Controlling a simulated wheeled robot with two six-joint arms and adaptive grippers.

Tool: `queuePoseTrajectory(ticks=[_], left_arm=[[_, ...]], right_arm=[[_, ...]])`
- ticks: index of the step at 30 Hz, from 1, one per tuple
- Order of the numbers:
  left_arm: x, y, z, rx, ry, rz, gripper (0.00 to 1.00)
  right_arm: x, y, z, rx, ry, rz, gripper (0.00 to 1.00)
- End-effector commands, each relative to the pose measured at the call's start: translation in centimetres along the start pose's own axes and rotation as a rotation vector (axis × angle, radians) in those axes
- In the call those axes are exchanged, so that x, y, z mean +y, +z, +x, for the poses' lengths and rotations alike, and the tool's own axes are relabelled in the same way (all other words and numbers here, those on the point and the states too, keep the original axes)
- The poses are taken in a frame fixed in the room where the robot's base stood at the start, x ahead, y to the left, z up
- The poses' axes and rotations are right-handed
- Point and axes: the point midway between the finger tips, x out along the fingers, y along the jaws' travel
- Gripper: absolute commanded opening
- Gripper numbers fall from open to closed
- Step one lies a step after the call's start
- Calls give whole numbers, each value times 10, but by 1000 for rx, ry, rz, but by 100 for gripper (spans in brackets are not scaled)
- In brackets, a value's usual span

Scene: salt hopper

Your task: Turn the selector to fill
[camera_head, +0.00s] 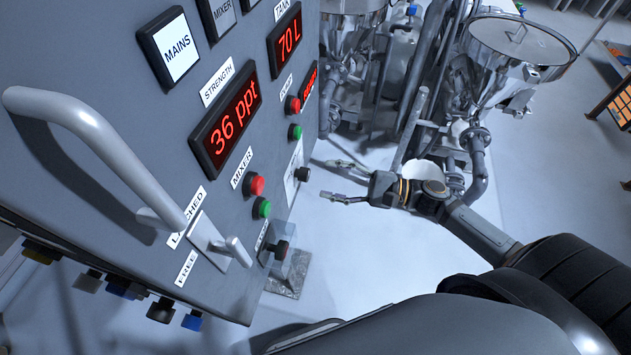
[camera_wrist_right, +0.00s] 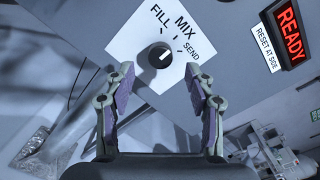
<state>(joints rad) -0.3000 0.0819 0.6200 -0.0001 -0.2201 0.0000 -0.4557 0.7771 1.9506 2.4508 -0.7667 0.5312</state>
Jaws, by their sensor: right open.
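The selector knob (camera_wrist_right: 160,56) is black and round, on a white plate (camera_wrist_right: 135,45) marked FILL, MIX and SEND. Its small white pointer mark appears turned toward the SEND side, away from FILL. In the head view the knob (camera_head: 302,174) stands out from the cabinet's right part, its plate seen edge-on. My right gripper (camera_head: 328,180) is open and empty, its fingers facing the knob with a small gap. In the right wrist view the knob lies ahead, between the open fingertips (camera_wrist_right: 160,72). My left gripper is not in view.
The grey control cabinet (camera_head: 120,170) fills the left, with a large handle (camera_head: 100,130), a LATCHED/FREE latch (camera_head: 235,250), red and green buttons (camera_head: 257,186) and displays. Metal hoppers (camera_head: 515,45) and pipes stand behind my right arm.

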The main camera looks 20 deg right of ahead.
Motion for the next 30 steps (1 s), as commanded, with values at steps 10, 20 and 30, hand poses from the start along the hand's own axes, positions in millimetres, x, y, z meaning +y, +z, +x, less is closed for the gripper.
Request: queuePoseTrajectory(ticks=[10,20,30], left_arm=[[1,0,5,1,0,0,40],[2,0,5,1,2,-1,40],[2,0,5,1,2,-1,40]], right_arm=[[-2,0,41,2,-4,2,55],[-1,0,44,4,0,2,55],[0,0,44,4,1,2,9]])
